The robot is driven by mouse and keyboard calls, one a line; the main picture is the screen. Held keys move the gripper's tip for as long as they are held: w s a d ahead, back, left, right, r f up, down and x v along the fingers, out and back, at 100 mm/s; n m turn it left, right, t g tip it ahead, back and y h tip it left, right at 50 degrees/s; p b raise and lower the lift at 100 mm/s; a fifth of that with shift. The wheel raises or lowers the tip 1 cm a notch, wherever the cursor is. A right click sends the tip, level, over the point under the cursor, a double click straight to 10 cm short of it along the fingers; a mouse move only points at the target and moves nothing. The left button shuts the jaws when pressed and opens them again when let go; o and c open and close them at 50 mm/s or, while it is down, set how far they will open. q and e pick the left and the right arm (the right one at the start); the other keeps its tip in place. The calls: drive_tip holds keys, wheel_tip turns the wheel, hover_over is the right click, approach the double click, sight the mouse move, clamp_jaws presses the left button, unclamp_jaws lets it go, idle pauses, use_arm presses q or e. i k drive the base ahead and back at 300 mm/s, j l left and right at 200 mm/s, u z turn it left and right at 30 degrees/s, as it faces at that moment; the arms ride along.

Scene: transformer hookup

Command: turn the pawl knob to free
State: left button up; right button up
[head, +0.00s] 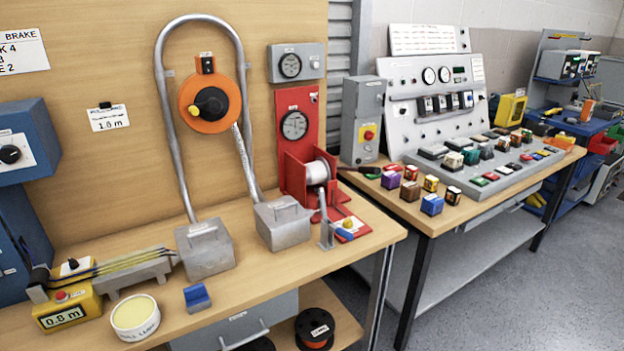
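Neither of my grippers is in view. On the right end of the near bench stands a red winch-like stand (294,170) with a white spool (317,172) and a round dial (294,125). A small yellow knob (347,223) sits low at its front right, on the red base, beside a grey upright with a blue handle. It may be the pawl knob, but its label is too small to read. Another knob, black with yellow (210,103), sits on the orange disc (190,85) on the back board. Which setting either knob points to cannot be told.
Two grey weights (203,250) with handles stand below a bent metal tube (172,130). A yellow length display (66,312), a round tub (135,318) and a blue block (197,298) are at the left. The bench front, right of the blue block, is clear.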

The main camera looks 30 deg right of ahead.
sight(348, 224)
drive_tip(key=z, duration=0.95)
